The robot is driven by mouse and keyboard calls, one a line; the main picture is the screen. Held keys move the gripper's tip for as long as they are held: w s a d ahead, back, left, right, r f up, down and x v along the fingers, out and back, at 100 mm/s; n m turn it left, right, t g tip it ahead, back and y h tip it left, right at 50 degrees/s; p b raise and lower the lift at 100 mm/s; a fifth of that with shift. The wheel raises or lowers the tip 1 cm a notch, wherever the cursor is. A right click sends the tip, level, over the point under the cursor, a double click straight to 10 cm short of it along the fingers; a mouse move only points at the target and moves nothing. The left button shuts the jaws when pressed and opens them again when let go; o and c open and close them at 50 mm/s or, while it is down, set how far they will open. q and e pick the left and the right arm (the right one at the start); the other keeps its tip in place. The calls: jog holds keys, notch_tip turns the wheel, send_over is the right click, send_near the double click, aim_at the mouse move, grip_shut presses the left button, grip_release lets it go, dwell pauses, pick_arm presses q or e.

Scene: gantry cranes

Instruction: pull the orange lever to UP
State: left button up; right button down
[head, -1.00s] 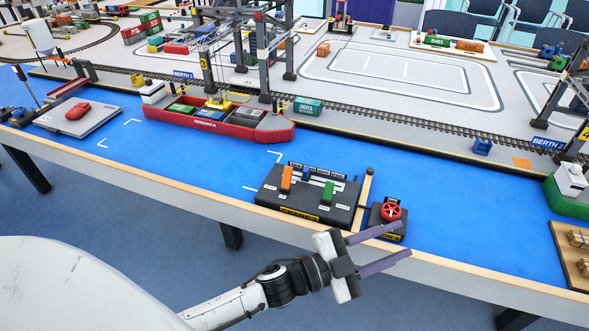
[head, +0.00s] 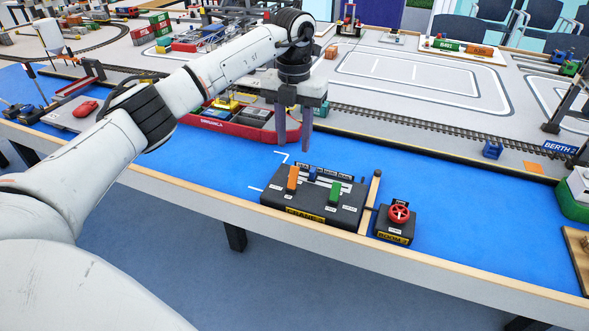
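The orange lever (head: 293,179) stands upright at the left of the black crane control box (head: 312,205), near the table's front edge. A small blue lever (head: 312,175) and a green lever (head: 336,191) are on the same box. My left gripper (head: 293,142) hangs above and behind the box, its two fingers pointing down. The fingers are apart with nothing visible between them, and they do not touch the orange lever. My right gripper is not in view.
A black box with a red handwheel (head: 399,212) stands right of the control box. A red ship (head: 228,128) lies behind, partly hidden by my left arm. A rail track (head: 420,136) runs behind the blue water surface (head: 210,170), which is clear left of the box.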

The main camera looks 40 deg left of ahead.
aim_at(295, 167)
pick_arm(q)
notch_tip(295, 167, down, 10)
jog(key=shift+d+r+p, duration=0.1)
jog(key=shift+p, duration=0.2)
grip_shut()
